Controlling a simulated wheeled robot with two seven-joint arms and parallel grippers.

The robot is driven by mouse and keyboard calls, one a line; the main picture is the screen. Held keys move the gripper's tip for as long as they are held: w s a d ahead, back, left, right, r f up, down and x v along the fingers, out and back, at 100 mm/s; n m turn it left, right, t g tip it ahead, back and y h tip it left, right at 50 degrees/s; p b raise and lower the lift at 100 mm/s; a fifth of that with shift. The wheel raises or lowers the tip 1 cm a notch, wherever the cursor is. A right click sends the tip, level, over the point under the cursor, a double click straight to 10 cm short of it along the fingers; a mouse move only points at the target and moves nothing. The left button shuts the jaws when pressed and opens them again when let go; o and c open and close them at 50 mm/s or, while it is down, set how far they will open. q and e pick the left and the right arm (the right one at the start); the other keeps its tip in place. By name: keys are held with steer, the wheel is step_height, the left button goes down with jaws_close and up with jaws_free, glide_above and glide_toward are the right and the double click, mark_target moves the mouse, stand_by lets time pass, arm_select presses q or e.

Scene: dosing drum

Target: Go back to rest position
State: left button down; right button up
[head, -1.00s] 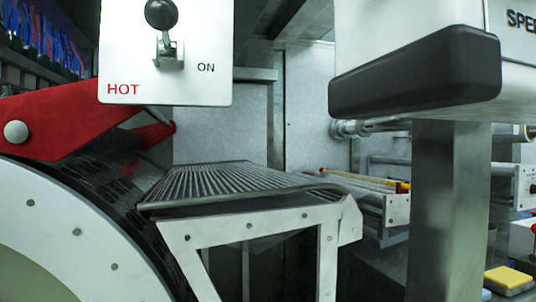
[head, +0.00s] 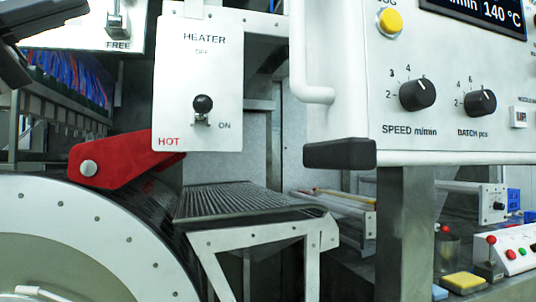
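The white heater panel (head: 198,85) hangs left of centre. Its black-knobbed lever (head: 203,106) sits low, beside the ON mark, and the red word HOT shows at lower left. The large drum (head: 85,225) fills the lower left, with a red arm (head: 125,165) over its dark rim. The control console (head: 450,135) is at the upper right, with SPEED and BATCH knobs and a display reading 140 °C.
A ribbed ramp (head: 245,200) on a white frame stands right of the drum. A metal post (head: 404,230) rises below the console. A yellow block (head: 463,282) and a small white button box (head: 510,250) are at lower right. Another lever panel marked FREE (head: 110,20) is at upper left.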

arm_select(q)
steer(key=w+d+f+n+t+h+p, duration=0.25)
steer(key=w+f+n, duration=1.05)
steer(key=n, duration=0.7)
steer(key=w+f+n+t+y+p, duration=0.35)
steer(key=f+n+t+y, duration=0.85)
steer(key=f+n, duration=1.55)
steer(key=s+f+n+g+y, duration=0.3)
steer(key=f+n+g+y, duration=0.4)
steer(key=n, duration=0.9)
steer(key=s+d+f+n+g+p, duration=0.1)
steer(key=s+d+f+n+g, duration=0.1)
steer(key=s+f+n, duration=0.4)
steer(key=s+d+f+n+g+y+p, duration=0.1)
steer(key=s+f+n+g, duration=0.4)
steer(key=s+f, duration=0.5)
step_height(320, 180, down, 3)
steer(key=shift+s+d+f+n, duration=0.1)
steer(key=shift+s+d+n, duration=0.45)
steer(key=shift+n, duration=0.7)
arm_select(e)
steer(key=r, duration=0.1)
steer(key=w+r, duration=0.1)
steer(key=r+g, duration=0.1)
steer(key=shift+w+d+h, duration=0.25)
steer(key=shift+d+h, duration=0.05)
